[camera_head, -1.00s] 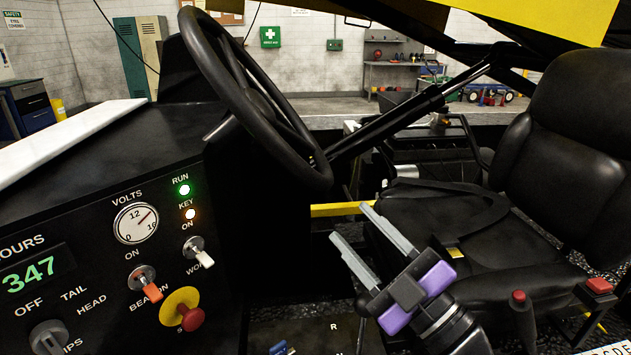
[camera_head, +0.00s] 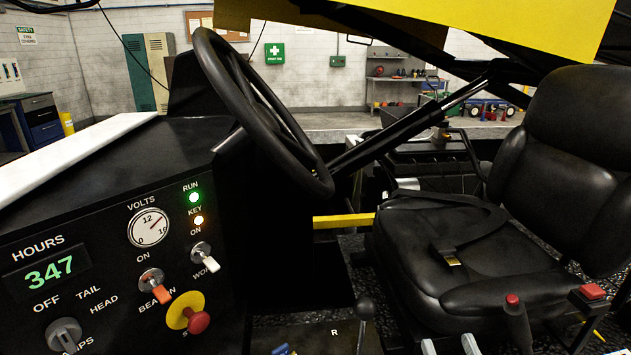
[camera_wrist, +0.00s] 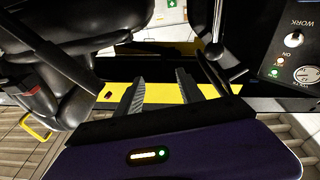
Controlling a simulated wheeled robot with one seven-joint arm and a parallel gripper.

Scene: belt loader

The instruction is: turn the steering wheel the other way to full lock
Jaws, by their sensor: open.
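The black steering wheel (camera_head: 226,92) stands tilted on its column in the upper middle of the head view, between the dash panel and the seat. My gripper (camera_head: 449,346) shows only as two pale fingertips at the bottom edge of the head view, in front of the seat. It is well below and to the right of the wheel and does not touch it. In the wrist view my gripper (camera_wrist: 160,88) has its fingers apart with nothing between them. A dark curved bar at the right of that view may be the wheel rim; I cannot tell.
The dash panel (camera_head: 110,240) with switches and a red stop button (camera_head: 198,322) fills the left. The black seat (camera_head: 470,250) stands at the right, with red-topped controls beside it. A dark lever (camera_head: 365,310) rises near the bottom middle. Open space lies between wheel and seat.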

